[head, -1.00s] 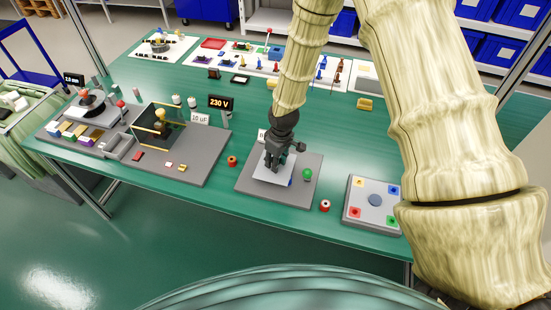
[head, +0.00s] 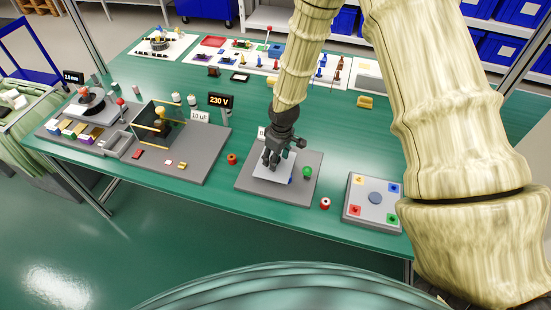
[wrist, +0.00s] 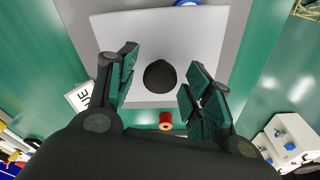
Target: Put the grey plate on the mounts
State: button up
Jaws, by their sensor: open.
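The light grey plate (head: 265,176) lies over the darker grey square base (head: 248,183) at the table's front middle. It fills the top of the wrist view (wrist: 120,30), with a round black knob (wrist: 160,76) on it. My gripper (head: 272,163) is over the plate. In the wrist view my gripper (wrist: 163,72) is open, with one finger on each side of the knob and a gap showing around it. A blue piece (head: 290,181) shows at the plate's edge; the mounts under the plate are mostly hidden.
A red spool (head: 232,160) and a red-white spool (head: 325,204) stand nearby. A panel with coloured corners (head: 374,202) is to the right, and a grey station board (head: 205,165) to the left.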

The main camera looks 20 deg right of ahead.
aim_at(279, 160)
notch_tip(279, 160, up, 11)
jog(key=s+b, duration=0.1)
jog(key=b, duration=0.2)
jog(key=shift+d+r, duration=0.15)
jog(key=shift+d, duration=0.25)
jog(key=shift+s, duration=0.1)
dwell(1.1)
